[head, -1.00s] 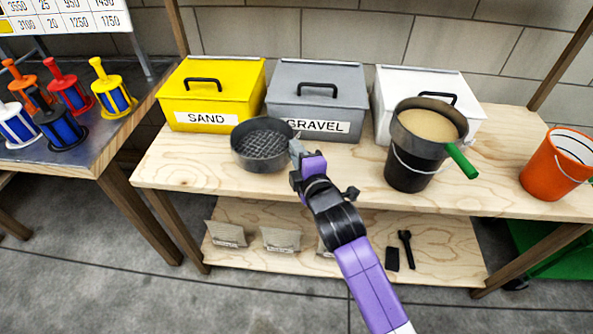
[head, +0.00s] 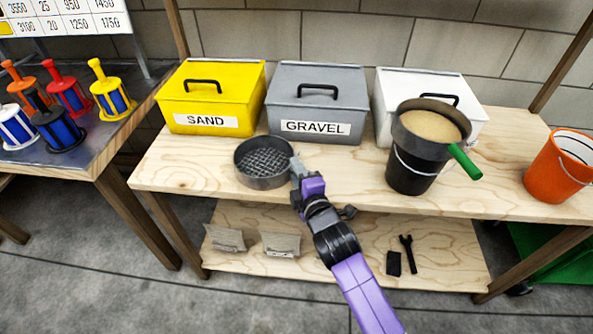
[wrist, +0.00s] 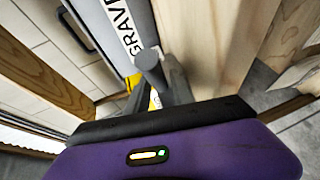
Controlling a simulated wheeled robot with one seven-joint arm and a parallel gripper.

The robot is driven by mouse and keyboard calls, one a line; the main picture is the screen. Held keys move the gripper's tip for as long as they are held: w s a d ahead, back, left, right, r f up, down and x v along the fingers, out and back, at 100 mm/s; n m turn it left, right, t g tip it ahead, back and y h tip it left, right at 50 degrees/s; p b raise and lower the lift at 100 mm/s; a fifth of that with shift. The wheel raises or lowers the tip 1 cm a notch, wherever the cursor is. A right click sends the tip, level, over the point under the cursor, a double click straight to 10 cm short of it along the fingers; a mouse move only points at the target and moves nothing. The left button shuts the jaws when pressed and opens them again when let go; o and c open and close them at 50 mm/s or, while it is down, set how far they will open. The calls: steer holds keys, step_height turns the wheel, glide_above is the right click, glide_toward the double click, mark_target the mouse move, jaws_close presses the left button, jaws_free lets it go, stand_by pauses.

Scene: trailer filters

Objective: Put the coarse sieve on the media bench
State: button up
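The coarse sieve (head: 262,181), a round dark-grey pan with an open wire mesh, is at the left front of the wooden media bench (head: 340,182), before the yellow and grey bins. It looks level and at or very near the bench top; a small gap underneath cannot be ruled out. My gripper (head: 296,170) is at the sieve's right side and appears shut on its edge. The exact grip is hidden. In the wrist view a grey finger-like post (wrist: 150,72) shows above my purple gripper body, and I cannot make out the sieve there.
Yellow SAND (head: 212,88), grey GRAVEL (head: 317,85) and white (head: 385,90) bins line the back. A sand-filled pan with a green handle (head: 465,162) sits on a black bucket (head: 410,178). An orange bucket (head: 553,168) stands right.

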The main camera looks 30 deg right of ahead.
steer(key=shift+o, duration=0.7)
steer(key=shift+r, duration=0.1)
steer(key=v, duration=1.2)
steer(key=shift+p, duration=0.35)
steer(key=shift+r, duration=0.1)
steer(key=s+a+f+m+y, duration=0.1)
steer(key=s+a+m, duration=0.15)
steer(key=s, duration=0.65)
steer(key=s+a+f+m+y, duration=0.15)
steer(key=s+m, duration=0.25)
steer(key=s, duration=0.5)
steer(key=s+r+m, duration=0.3)
steer(key=s+m, duration=0.1)
steer(key=s, duration=0.2)
steer(key=s+a+r+m+g, duration=0.1)
steer(key=s+r+m, duration=0.2)
steer(key=s, duration=0.4)
steer(key=shift+s+r+m, duration=0.2)
steer(key=shift+s+m, duration=0.1)
steer(key=shift+m, duration=0.25)
steer(key=shift+r+y, duration=0.1)
steer(key=shift+y, duration=0.15)
